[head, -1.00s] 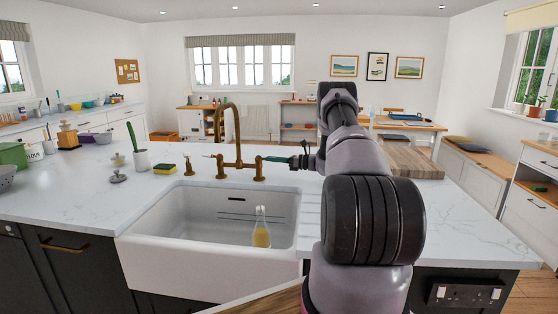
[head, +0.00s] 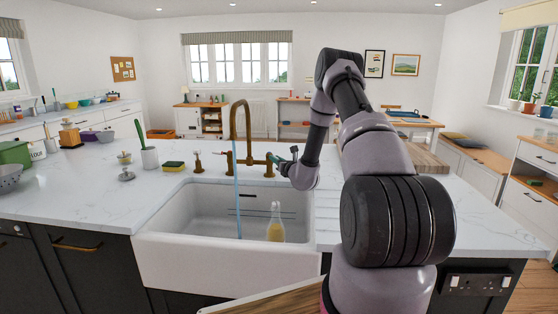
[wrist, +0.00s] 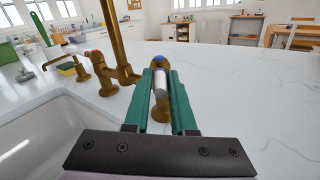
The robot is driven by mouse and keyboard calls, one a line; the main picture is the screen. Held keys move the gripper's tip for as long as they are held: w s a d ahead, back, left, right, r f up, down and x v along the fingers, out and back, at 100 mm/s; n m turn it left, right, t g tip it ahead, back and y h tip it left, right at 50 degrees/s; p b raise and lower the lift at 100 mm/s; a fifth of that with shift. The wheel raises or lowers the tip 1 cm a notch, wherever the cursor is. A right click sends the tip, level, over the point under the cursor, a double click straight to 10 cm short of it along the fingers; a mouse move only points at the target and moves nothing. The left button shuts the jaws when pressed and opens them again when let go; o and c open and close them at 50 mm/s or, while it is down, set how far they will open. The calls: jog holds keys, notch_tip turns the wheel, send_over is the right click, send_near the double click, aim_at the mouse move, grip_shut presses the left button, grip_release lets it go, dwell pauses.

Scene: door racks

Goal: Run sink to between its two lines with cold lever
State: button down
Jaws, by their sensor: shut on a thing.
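The white sink (head: 185,262) sits in the front of the counter, with thin dark lines on its inner back wall. A blue stream of water (head: 238,200) falls from the brass tap (head: 233,120) into it; I cannot make out the water level. My gripper (wrist: 160,85) is shut on the cold lever (wrist: 161,82), a pale handle on a brass base with a blue cap. In the head view my gripper (head: 284,163) is small, at the tap's right side. The other lever (wrist: 93,56), with a red mark, stands to the left in the wrist view.
A clear bottle with yellow liquid (head: 276,228) stands in the sink at the right. A sponge (head: 174,167), a brush pot (head: 150,157) and a brass dispenser (head: 197,163) stand left of the tap. A wooden board (head: 428,164) lies behind my arm.

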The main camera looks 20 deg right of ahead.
jog(key=shift+a+m+h, duration=0.2)
jog(key=shift+m+h, duration=0.25)
jog(key=shift+h, duration=0.2)
jog(key=shift+a+m+h, duration=0.2)
jog(key=shift+m+h, duration=0.25)
jog(key=shift+h, duration=0.2)
jog(key=shift+r, duration=0.1)
jog(key=c, duration=0.8)
grip_release()
jog(key=shift+o, duration=0.2)
jog(key=s, duration=1)
jog(key=shift+s, duration=0.4)
jog(key=shift+a, duration=0.1)
